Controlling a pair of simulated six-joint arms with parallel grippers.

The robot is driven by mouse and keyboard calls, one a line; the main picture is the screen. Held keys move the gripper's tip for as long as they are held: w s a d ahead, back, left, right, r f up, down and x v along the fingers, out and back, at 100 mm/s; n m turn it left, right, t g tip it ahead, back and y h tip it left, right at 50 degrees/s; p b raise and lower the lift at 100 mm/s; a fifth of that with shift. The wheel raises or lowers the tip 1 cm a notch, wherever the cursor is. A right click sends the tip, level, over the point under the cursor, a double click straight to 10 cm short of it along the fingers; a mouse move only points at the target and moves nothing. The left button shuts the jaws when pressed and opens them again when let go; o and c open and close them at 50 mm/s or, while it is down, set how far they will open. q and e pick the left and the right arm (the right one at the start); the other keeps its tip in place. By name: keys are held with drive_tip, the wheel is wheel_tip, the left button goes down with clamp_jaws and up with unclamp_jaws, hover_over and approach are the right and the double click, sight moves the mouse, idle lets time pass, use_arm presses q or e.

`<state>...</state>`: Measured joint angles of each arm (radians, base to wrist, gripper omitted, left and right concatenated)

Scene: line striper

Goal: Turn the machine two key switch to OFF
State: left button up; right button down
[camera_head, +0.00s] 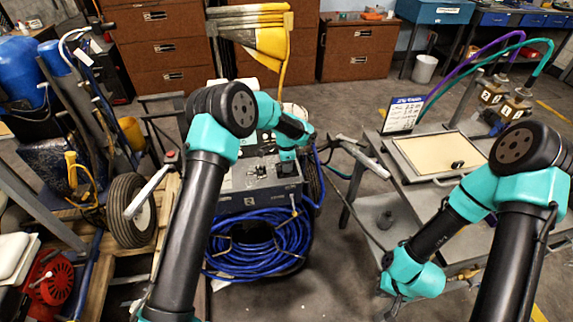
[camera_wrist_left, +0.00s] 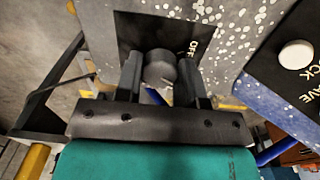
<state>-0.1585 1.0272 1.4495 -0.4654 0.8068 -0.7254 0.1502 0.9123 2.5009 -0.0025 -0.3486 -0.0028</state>
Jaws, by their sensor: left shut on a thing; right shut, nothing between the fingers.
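The line striper machine (camera_head: 240,178) stands in the middle of the head view, with a grey control box above a coil of blue hose. My left gripper (camera_wrist_left: 160,78) is at this box and is shut on a dark round knob (camera_wrist_left: 160,68), the key switch. The knob sits on a black plate (camera_wrist_left: 140,28) with the word OFF beside it in the left wrist view. The knob's pointer direction cannot be made out. In the head view my left arm hides part of the machine. My right gripper (camera_head: 392,300) is shut and empty, low beside the metal cart.
A metal cart (camera_head: 415,185) with a framed panel stands at right. A blue hose coil (camera_head: 265,245) hangs on the machine's front. A wheel (camera_head: 130,210) and blue equipment stand at left. Another black plate with a white knob (camera_wrist_left: 296,54) is close to my left gripper.

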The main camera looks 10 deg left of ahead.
use_arm(q)
drive_tip(key=shift+c, duration=0.4)
drive_tip(key=shift+n, duration=0.4)
drive_tip(key=n, duration=1.1)
idle(0.4)
drive_tip(key=o, duration=0.9)
drive_tip(key=shift+r, duration=0.15)
